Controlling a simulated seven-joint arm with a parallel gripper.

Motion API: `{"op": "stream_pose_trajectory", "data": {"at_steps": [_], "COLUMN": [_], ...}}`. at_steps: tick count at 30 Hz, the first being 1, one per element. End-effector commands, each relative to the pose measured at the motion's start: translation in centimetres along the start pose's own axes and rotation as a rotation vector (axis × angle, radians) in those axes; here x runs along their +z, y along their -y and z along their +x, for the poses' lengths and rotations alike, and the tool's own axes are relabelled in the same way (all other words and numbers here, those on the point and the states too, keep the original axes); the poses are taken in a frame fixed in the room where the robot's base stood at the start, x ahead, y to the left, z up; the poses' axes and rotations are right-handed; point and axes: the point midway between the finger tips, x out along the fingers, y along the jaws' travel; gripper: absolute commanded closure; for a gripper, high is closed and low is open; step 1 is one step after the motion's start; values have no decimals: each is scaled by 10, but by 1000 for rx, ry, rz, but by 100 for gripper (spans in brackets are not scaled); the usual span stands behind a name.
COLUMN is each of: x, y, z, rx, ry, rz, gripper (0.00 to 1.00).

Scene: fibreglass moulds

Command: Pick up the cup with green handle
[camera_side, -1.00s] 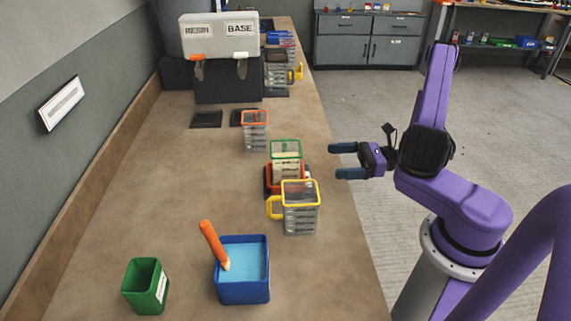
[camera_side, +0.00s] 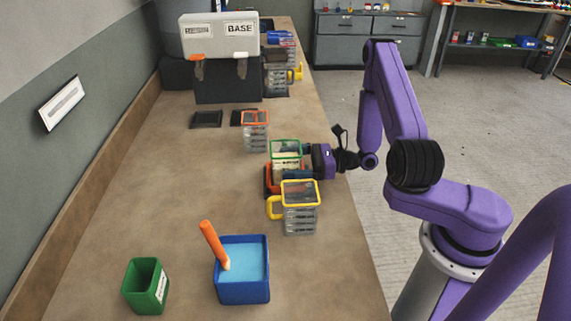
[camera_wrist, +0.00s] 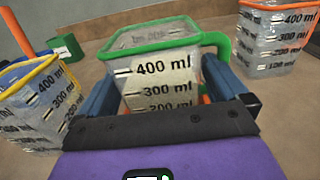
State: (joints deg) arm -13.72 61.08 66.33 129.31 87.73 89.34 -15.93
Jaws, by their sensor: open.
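The cup with the green handle (camera_wrist: 157,72) is a clear measuring cup with a green rim and black ml markings. In the wrist view it stands between the two blue fingers of my gripper (camera_wrist: 160,95), with its green handle (camera_wrist: 217,45) at the right. In the side view the green-rimmed cup (camera_side: 286,150) is at the table's right part, and my gripper (camera_side: 298,168) reaches it from the right. My gripper is open around the cup; whether either finger touches it cannot be told. The cup's lower part is hidden in the wrist view.
A yellow-rimmed cup (camera_side: 299,215) stands close in front, and an orange-rimmed cup (camera_side: 256,135) behind. A red-orange object (camera_side: 268,181) sits at the green cup's base. A blue container (camera_side: 243,290) with an orange-handled brush and a green bin (camera_side: 147,288) stand nearer. The left tabletop is clear.

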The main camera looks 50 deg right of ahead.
Motion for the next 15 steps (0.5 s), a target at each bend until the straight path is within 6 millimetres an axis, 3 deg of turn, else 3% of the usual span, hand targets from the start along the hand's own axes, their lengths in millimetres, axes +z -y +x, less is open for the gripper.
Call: {"op": "stream_pose_trajectory", "data": {"at_steps": [10,15], "x": [0,0], "y": [0,0], "z": [8,8], "rx": [0,0], "ry": [0,0], "rz": [-1,0], "gripper": [0,55]}}
